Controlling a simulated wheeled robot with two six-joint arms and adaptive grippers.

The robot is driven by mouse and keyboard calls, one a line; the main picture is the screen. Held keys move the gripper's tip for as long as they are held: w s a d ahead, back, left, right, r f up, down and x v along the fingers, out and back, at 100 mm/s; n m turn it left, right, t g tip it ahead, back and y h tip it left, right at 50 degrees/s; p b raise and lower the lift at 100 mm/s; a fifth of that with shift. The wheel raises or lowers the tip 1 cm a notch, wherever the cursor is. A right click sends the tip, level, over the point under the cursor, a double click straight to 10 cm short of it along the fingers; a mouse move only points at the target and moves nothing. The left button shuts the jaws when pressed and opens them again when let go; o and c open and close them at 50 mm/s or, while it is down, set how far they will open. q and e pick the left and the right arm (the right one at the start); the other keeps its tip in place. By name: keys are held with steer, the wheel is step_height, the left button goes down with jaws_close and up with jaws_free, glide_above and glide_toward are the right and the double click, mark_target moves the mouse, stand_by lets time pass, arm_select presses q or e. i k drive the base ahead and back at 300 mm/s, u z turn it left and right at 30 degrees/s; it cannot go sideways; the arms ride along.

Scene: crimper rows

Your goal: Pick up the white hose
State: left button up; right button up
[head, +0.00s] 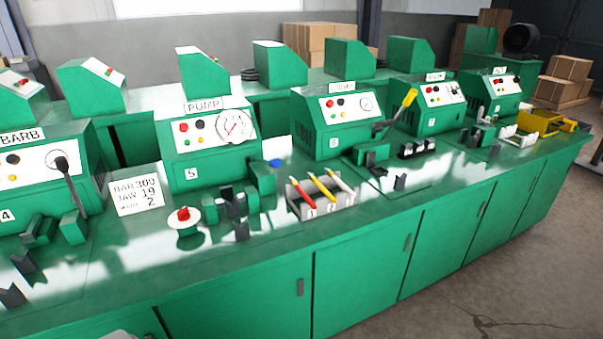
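The white hose (341,181) leans in a pale rack (331,209) on the green bench, at the rack's right end. A yellow hose (322,187) leans in the middle and a red hose (300,193) at the left end. The slots carry small number labels, with 3 below the white hose. The lower ends of the hoses are partly hidden by the rack's front wall.
The PUMP machine (203,142) with a red button on a round base (184,217) stands left of the rack. A sign card (137,196) stands further left. Bench front is mostly clear.

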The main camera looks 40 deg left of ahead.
mark_target(329, 172)
steer(key=u, duration=0.95)
steer(key=i, duration=0.8)
steer(key=u, duration=1)
steer(key=i, duration=0.2)
steer(key=u, duration=0.3)
